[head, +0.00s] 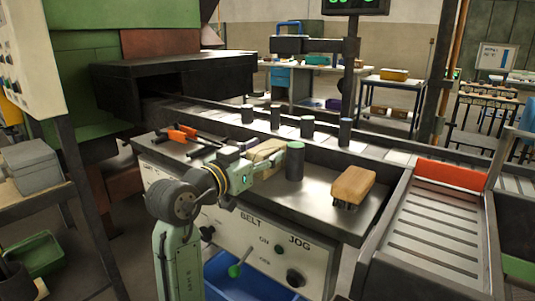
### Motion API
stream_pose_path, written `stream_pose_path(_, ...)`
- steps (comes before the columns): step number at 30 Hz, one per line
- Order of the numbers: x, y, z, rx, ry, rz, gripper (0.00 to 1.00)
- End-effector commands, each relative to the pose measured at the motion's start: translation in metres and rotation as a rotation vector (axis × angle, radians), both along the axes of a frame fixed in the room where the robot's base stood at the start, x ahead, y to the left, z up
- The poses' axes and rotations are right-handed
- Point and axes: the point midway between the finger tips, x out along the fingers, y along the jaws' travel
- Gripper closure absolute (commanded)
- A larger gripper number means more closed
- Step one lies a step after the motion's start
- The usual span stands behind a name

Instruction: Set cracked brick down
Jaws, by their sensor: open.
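A pale tan block (268,150), which looks like the cracked brick, is on the steel bench top in the head view. No crack can be made out at this size. My gripper (246,160) is at the block's near left side, and my wrist covers part of the block. The gripper is open. The fingertips are too small and partly hidden, so I cannot tell whether they touch the block.
A dark green-topped cylinder (295,161) stands close right of the block. A wooden brush (353,185) lies further right. Orange-handled tongs (182,134) lie at left. Several dark billets stand behind the bench along the conveyor (372,151). Bare bench shows before the brush.

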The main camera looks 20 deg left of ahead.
Motion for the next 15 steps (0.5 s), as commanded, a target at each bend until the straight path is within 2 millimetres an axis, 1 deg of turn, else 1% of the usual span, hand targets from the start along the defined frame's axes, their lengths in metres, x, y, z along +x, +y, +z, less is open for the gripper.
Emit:
stream_pose_path(3, -0.025, 0.010, -0.002, 0.000, -0.002, 0.005, 0.50)
stream_pose_path(9, -0.065, 0.024, -0.002, 0.001, -0.003, 0.004, 0.50)
stream_pose_path(12, -0.080, 0.030, -0.001, 0.000, -0.001, 0.004, 0.50)
stream_pose_path(15, -0.090, 0.032, -0.001, 0.001, 0.000, 0.002, 0.50)
